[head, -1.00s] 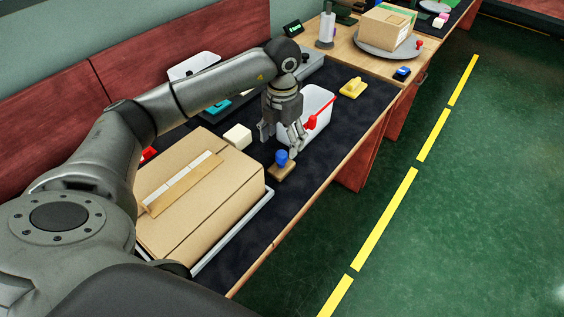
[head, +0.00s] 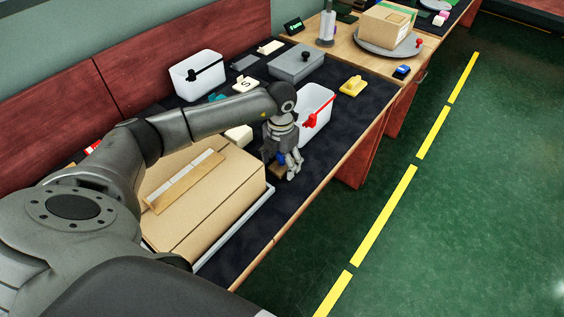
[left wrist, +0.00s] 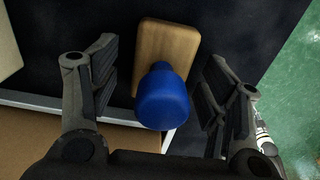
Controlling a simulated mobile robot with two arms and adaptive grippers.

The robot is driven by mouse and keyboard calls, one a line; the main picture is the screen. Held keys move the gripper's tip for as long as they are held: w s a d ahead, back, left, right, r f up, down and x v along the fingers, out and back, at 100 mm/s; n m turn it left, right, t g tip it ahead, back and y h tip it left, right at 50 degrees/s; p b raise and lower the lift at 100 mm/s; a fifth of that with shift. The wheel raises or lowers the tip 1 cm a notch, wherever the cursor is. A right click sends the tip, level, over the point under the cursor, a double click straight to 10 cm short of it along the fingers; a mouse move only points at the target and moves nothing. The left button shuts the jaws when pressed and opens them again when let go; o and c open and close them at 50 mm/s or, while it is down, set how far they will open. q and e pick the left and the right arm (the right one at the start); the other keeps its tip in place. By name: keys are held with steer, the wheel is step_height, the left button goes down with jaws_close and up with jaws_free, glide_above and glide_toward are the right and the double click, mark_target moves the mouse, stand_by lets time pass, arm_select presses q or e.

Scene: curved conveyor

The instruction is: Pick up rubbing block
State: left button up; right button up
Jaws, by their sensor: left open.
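The rubbing block has a wooden base (left wrist: 167,42) and a blue knob (left wrist: 163,97). It sits on the dark mat beside the cardboard box. In the head view the blue knob (head: 281,158) shows between the fingers of my left gripper (head: 283,168), which partly hide the block. In the left wrist view my left gripper (left wrist: 162,92) is open, with one finger on each side of the knob and gaps on both sides. My right gripper is not in view.
A large cardboard box (head: 215,205) in a tray stands close to the left of the block. A white bin with a red handle (head: 318,101) stands just behind. A yellow block (head: 352,86) lies farther back. The table's front edge is close on the right.

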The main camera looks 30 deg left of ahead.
arm_select(q)
steer(key=c, duration=1.2)
step_height(320, 180, up, 10)
steer(key=shift+r+b, duration=0.1)
steer(key=shift+b, duration=0.35)
